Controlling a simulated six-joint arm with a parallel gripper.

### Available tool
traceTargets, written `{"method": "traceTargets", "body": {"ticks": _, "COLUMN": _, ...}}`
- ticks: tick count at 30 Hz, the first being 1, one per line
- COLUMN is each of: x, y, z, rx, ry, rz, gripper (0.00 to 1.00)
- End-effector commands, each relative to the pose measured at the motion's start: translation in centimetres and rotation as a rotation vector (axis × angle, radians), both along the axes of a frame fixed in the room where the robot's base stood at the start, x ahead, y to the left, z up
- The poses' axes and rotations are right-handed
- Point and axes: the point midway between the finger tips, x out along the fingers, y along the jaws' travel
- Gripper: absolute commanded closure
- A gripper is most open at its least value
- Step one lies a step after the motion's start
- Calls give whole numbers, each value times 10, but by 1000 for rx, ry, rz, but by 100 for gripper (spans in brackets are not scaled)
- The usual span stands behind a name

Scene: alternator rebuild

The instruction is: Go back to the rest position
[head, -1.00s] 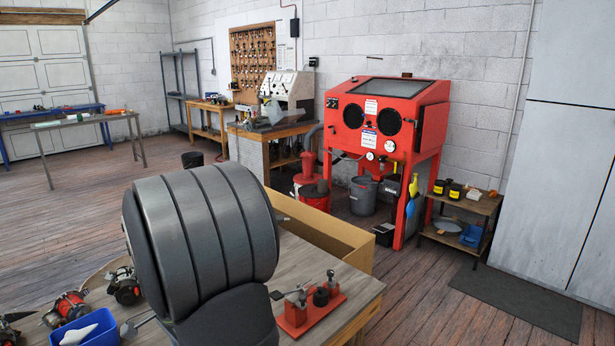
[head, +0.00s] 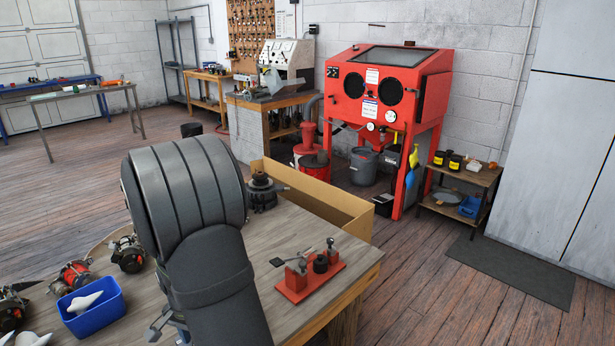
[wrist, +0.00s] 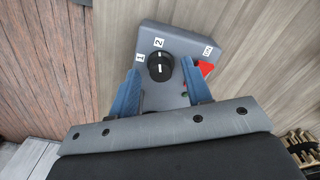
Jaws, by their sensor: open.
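My gripper (wrist: 160,67) is open in the wrist view, with its two blue fingers apart and nothing held between them. Just beyond the fingertips is a grey control box (wrist: 173,40) with a black knob marked 1 and 2 and a red part on its right. The fingers overlap the box in the picture; I cannot tell whether they touch it. In the head view my dark arm reaches down over the workbench (head: 330,228), and hides the control box and most of the gripper.
A red fixture (head: 312,277) stands at the bench's right. A blue bin (head: 92,318) with pale pieces and several alternators (head: 75,275) lie left of my arm. A dark alternator part (head: 262,192) stands behind it, near an open cardboard box (head: 320,200).

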Motion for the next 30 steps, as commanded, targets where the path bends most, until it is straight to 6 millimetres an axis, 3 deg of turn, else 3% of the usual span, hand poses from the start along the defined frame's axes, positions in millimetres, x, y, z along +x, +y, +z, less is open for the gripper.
{"method": "traceTargets", "body": {"ticks": 1, "x": 2, "y": 1, "z": 14, "rx": 7, "ry": -9, "rz": -2, "gripper": 55}}
{"method": "traceTargets", "body": {"ticks": 25, "x": 1, "y": 1, "z": 173, "rx": 7, "ry": -10, "rz": -5, "gripper": 55}}
{"method": "traceTargets", "body": {"ticks": 30, "x": 1, "y": 1, "z": 171, "rx": 4, "ry": -6, "rz": 130, "gripper": 55}}
